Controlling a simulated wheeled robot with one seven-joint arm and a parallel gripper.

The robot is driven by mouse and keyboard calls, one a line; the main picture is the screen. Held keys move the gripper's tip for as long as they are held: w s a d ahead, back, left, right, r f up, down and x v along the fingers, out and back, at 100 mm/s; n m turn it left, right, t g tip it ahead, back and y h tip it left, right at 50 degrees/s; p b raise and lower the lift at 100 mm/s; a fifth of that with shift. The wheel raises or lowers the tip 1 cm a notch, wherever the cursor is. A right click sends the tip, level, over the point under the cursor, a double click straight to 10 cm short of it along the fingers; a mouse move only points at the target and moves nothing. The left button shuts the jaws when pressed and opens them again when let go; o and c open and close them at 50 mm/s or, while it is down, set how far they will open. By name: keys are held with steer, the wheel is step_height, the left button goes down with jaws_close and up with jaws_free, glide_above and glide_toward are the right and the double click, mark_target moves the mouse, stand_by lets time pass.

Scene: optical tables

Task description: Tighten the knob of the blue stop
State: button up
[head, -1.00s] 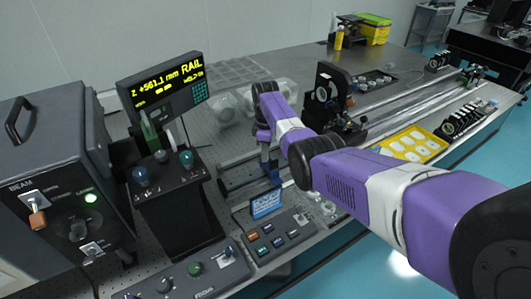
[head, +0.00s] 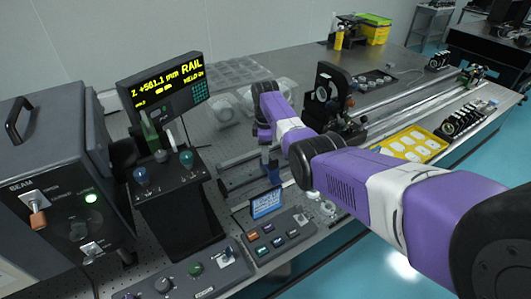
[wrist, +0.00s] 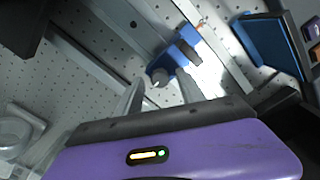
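I cannot tell whether either finger touches the knob. In the head view my wrist hangs over the rail, and the fingers are hard to make out.
A small blue-screened display (head: 266,203) and a button panel (head: 273,238) stand close in front of the rail. A readout (head: 164,84) and lever console (head: 170,190) stand left. A black optics mount (head: 329,92) stands right of my wrist. Clear plastic domes (head: 222,108) lie behind.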

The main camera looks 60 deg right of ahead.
steer(key=shift+r+b, duration=0.3)
steer(key=shift+r, duration=3.6)
